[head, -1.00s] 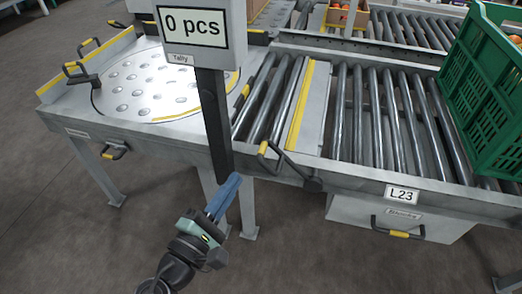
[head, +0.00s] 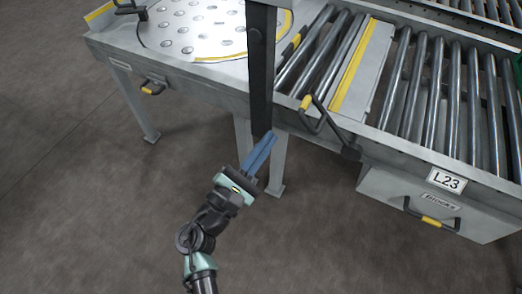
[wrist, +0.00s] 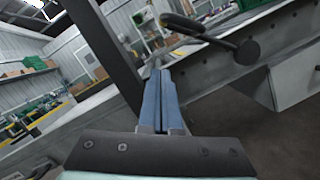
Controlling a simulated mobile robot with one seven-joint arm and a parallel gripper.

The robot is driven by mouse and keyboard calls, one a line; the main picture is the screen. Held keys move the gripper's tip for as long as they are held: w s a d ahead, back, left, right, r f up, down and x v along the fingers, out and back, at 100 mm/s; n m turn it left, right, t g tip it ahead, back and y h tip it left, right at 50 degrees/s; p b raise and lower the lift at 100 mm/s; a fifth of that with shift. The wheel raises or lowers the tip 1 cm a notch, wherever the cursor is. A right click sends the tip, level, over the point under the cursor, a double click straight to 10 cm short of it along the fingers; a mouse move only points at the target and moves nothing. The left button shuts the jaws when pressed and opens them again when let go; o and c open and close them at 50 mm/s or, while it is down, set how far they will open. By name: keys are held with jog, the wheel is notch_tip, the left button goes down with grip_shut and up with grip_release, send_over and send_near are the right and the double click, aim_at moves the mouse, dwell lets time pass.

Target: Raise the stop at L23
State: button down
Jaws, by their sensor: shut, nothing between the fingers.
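The L23 label (head: 446,180) is on the side rail of the roller conveyor. Left of it, a grey plate with a yellow stripe (head: 362,66) lies across the conveyor between the rollers, looking flat. A dark lever with a yellow grip (head: 308,103) is on the near rail by this plate, its grip end up and to the left of its pivot. The lever and its round pivot (wrist: 247,50) also show in the wrist view, ahead and to the right. My gripper (head: 270,138) is shut and empty, below and left of the lever, apart from it. Its blue fingers (wrist: 159,92) are together.
A dark upright post (head: 261,75) stands close by my fingertips. A ball-studded turntable (head: 205,28) is at the left. A box labelled Blocks (head: 440,207) with a yellow-gripped handle hangs under the conveyor. The floor in front is clear.

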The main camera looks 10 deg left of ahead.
jog(key=w+d+r+b, duration=0.1)
jog(key=w+d+r, duration=0.3)
jog(key=shift+d+r, duration=0.25)
jog(key=shift+d, duration=0.05)
jog(key=shift+w, duration=0.1)
jog(key=s+d+r+m+g+p, duration=0.35)
jog(key=d+r+m+p, duration=0.4)
jog(key=d+m, duration=0.3)
jog(key=s+d+f+m+p, duration=0.2)
jog(key=d+m+p, duration=0.1)
jog(key=d, duration=0.3)
jog(key=s+d+f+m+y+p, duration=0.1)
jog(key=s+d+f+m+p, duration=0.1)
jog(key=d+m+p, duration=0.2)
jog(key=shift+d+f+m+p, duration=0.15)
jog(key=shift+d+m+p, duration=0.15)
jog(key=shift+d+m, duration=0.65)
jog(key=shift+d+g, duration=0.25)
jog(key=shift+g, duration=0.2)
